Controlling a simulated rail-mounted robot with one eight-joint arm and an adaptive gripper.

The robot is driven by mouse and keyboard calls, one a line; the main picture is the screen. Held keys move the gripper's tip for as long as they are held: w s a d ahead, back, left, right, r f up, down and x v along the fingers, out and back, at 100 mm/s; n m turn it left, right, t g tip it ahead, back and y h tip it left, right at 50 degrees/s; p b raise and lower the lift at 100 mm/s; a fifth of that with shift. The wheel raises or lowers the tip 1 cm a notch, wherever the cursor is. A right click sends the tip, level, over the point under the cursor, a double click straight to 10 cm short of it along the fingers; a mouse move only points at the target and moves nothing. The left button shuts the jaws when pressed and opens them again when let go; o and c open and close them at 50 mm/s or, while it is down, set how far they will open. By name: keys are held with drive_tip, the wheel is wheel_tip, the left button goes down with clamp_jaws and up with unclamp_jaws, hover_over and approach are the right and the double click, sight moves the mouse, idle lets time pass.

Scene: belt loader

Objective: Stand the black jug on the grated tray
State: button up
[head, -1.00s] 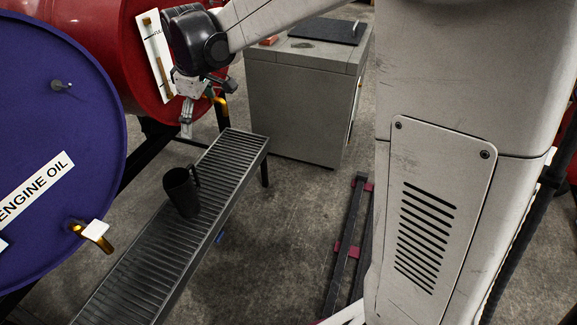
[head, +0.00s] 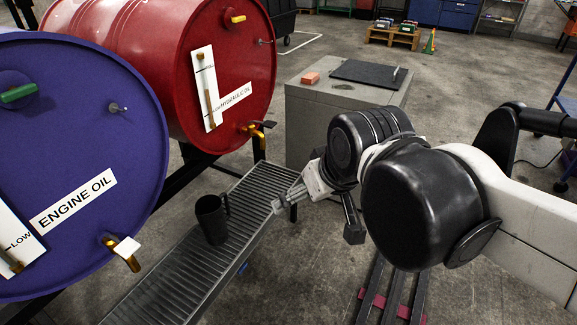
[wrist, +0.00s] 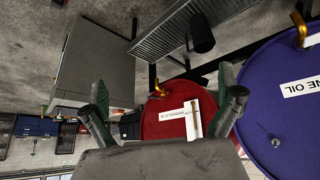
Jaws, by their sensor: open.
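The black jug (head: 212,222) stands upright on the grated tray (head: 160,285), in front of the purple drum, with its handle to the right. The jug also shows in the wrist view (wrist: 201,36), upside down, on the tray (wrist: 158,38). My gripper (head: 283,202) is to the right of the jug, near the tray's far end and apart from the jug. In the wrist view my gripper (wrist: 165,92) has its two fingers spread wide with nothing between them.
The purple engine oil drum (head: 75,150) and red hydraulic oil drum (head: 165,65) have taps beside the tray. A grey cabinet (head: 310,115) holds a black mat (head: 365,74) and an orange block (head: 310,78). Floor rails (head: 392,295) lie right of the tray.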

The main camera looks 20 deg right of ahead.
drive_tip(key=shift+s+d+f+m+t, duration=0.25)
drive_tip(key=shift+s+f, duration=0.2)
drive_tip(key=shift+s, duration=0.35)
drive_tip(key=shift+s+d+f+m+t, duration=0.1)
drive_tip(key=shift+s+f+m, duration=0.3)
drive_tip(key=shift+s, duration=0.35)
drive_tip(key=shift+r, duration=0.1)
wheel_tip(320, 180, up, 10)
drive_tip(key=p, duration=0.9)
drive_tip(key=shift+f+p, duration=0.25)
drive_tip(key=shift+p, duration=0.1)
